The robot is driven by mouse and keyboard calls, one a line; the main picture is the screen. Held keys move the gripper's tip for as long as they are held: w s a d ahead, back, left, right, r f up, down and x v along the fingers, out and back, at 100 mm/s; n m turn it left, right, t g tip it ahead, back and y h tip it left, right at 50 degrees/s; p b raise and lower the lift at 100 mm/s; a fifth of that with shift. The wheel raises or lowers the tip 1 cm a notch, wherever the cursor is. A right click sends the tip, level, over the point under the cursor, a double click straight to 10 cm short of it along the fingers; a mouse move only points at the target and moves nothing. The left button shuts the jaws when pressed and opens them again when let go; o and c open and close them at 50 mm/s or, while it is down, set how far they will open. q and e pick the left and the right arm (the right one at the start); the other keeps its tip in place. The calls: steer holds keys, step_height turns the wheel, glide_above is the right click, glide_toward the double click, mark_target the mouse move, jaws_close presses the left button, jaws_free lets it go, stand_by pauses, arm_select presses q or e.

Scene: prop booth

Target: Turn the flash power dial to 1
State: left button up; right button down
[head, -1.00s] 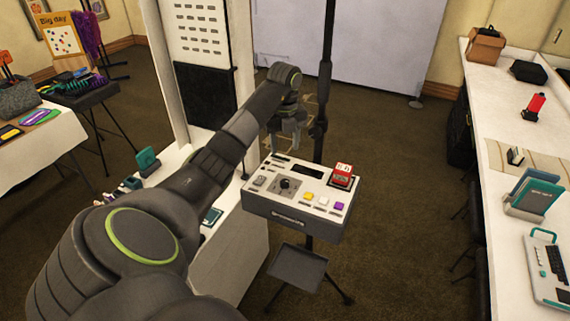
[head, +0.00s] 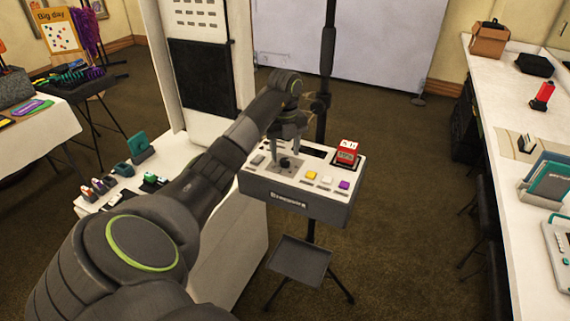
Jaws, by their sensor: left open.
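The control box (head: 318,197) is a grey and white console on a stand in the middle of the head view. Its dark dial (head: 285,162) sits on the left part of the top panel. My left gripper (head: 289,150) is open, pointing down just above the dial, with its fingers near either side of it. I cannot tell whether the fingers touch the dial. The dial's markings and its setting are too small to read, and the gripper partly covers that area. My right gripper is not in view.
A red block-like device (head: 346,153) stands at the panel's right rear. Yellow, white and purple buttons (head: 327,180) line the front right. A dark stand pole (head: 327,70) rises behind the box. A small grey tray (head: 299,261) hangs below. Open floor lies to the right.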

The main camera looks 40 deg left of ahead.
mark_target(285, 162)
arm_select(q)
step_height(285, 162, down, 3)
steer(key=shift+r+b, duration=0.1)
steer(key=shift+b, duration=0.45)
steer(key=c, duration=1)
